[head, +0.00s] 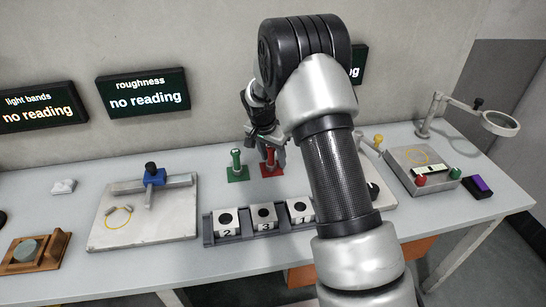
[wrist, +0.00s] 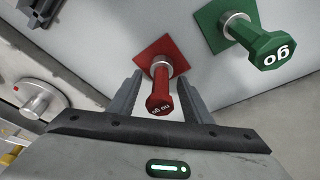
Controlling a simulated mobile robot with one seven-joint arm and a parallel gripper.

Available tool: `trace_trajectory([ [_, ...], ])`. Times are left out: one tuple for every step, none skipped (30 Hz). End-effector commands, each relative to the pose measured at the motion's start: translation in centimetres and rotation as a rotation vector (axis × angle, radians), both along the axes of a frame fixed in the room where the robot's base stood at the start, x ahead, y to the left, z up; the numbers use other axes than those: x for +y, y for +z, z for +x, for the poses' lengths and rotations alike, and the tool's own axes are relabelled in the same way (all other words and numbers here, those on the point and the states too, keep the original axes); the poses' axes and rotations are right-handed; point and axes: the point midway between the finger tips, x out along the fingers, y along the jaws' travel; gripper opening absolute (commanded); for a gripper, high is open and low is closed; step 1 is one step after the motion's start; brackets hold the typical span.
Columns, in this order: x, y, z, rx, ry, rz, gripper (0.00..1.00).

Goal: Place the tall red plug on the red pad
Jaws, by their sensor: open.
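The red plug (wrist: 160,90), with "no go" lettering on its end, stands upright on the red pad (wrist: 145,58), a metal collar at its base. In the head view the plug (head: 270,156) is partly hidden by my gripper, and the red pad (head: 266,174) shows below it. My gripper (wrist: 158,96) is open, with one finger on each side of the red plug. It also shows in the head view (head: 272,150), directly over the red pad. The fingers do not appear closed on the plug.
A green "go" plug (wrist: 262,42) stands on a green pad (head: 238,175) close to the left of the red one in the head view. A rack of numbered blocks (head: 262,226) lies in front. A grey plate (head: 140,222) with a blue-topped fixture is at left.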

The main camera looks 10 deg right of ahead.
Motion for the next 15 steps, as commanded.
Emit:
trace_trajectory([
  [0.0,0.6,0.0,0.000,-0.001,0.000,0.45],
  [0.0,0.7,0.0,-0.001,0.000,0.000,0.45],
  [0.2,1.2,-0.1,-0.003,0.001,0.000,0.45],
  [0.3,1.7,-0.1,-0.004,0.001,0.000,0.45],
  [0.4,2.2,-0.2,-0.004,0.001,0.000,0.45],
  [0.5,2.9,-0.4,-0.004,0.002,0.000,0.45],
  [0.7,3.6,-0.5,-0.005,0.002,0.000,0.45],
  [0.8,4.2,-0.6,-0.005,0.002,0.000,0.45],
  [0.9,5.2,-0.8,-0.005,0.001,0.001,0.45],
  [1.1,5.8,-0.9,-0.005,0.001,0.001,0.45],
  [1.2,6.4,-1.1,-0.005,0.001,0.001,0.45],
  [1.4,7.3,-1.2,-0.004,0.001,0.000,0.45],
  [1.5,7.8,-1.3,-0.004,0.002,0.000,0.45],
  [1.6,8.4,-1.5,-0.004,0.002,0.000,0.45],
  [1.7,9.1,-1.6,-0.003,0.001,-0.001,0.45],
])
